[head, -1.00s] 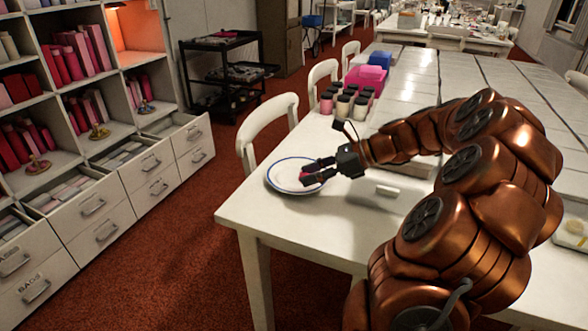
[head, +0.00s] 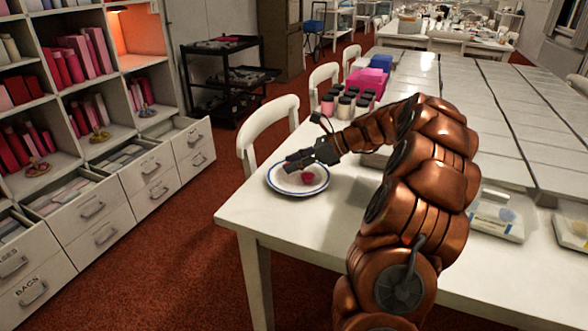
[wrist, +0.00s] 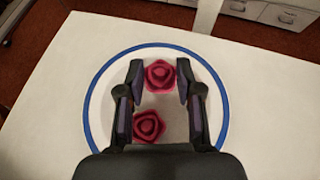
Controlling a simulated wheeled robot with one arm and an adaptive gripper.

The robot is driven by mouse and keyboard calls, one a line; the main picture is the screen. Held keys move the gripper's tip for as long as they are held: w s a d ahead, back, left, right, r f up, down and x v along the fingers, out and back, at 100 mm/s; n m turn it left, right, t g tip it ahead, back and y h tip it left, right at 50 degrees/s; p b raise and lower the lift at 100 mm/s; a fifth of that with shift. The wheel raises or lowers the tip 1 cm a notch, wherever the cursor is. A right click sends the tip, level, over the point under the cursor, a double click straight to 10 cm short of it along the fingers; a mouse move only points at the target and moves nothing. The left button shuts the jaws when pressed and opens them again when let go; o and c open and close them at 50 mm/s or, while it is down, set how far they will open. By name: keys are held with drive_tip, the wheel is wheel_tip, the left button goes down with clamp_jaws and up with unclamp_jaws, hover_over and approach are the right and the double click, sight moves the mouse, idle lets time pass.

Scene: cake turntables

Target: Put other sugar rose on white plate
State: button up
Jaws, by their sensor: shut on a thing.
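The white plate with a blue rim (head: 284,186) lies near the corner of the white table. It fills the middle of the wrist view (wrist: 113,68). My gripper (head: 288,164) is over the plate, with its fingers shut on a dark pink sugar rose (wrist: 160,76) at the tips. Whether this rose touches the plate, I cannot tell. Another sugar rose (head: 308,177) lies on the plate, nearer my palm in the wrist view (wrist: 149,125), below and between the fingers. In the head view the held rose is mostly hidden by the fingers.
A white chair (head: 268,128) is close behind the plate. Trays (head: 497,216) lie at the right. The table in front of the plate is clear.

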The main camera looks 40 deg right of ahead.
drive_tip(key=shift+f, duration=0.75)
drive_tip(key=shift+f, duration=0.1)
drive_tip(key=o, duration=0.8)
